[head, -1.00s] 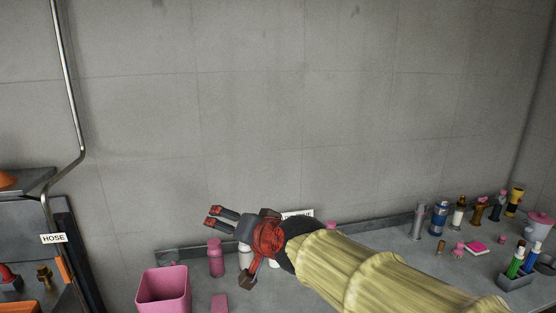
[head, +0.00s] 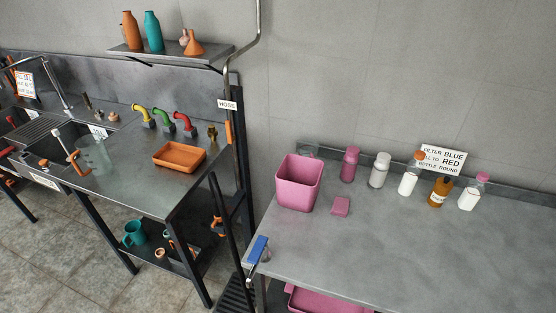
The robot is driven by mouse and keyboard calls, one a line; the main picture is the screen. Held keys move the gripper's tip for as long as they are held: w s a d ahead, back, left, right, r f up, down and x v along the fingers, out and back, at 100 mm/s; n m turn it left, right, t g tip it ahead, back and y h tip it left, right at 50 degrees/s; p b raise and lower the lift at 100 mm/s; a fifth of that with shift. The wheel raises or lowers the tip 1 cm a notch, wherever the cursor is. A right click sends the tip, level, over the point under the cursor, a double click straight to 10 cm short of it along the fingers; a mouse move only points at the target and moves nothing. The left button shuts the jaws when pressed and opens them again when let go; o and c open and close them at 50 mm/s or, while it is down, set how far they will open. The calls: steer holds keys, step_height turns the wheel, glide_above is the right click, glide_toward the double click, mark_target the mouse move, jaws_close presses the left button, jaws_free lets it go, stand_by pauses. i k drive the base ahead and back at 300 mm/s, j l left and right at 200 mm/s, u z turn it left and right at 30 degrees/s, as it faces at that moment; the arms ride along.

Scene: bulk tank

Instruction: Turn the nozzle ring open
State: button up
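The head view shows no part of my gripper. A white HOSE sign (head: 228,105) is fixed to the dark post between the two benches. A small orange part (head: 228,132) sits on the post just below the sign. Lower on the post, a dark fitting with orange parts (head: 217,223) may be the hose nozzle; it is too small to make out a ring or how it is turned.
The left steel bench holds an orange tray (head: 179,157), coloured taps (head: 163,118) and a sink. The right bench holds a pink bin (head: 299,184) and several bottles (head: 380,170). A blue-handled tool (head: 258,249) is at its front left corner. A narrow gap separates the benches.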

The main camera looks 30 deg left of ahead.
mark_target(217, 219)
steer(key=u, duration=2)
steer(key=i+l+u, duration=0.15)
steer(key=i, duration=0.45)
steer(key=i+l+u, duration=0.1)
steer(key=i, duration=0.45)
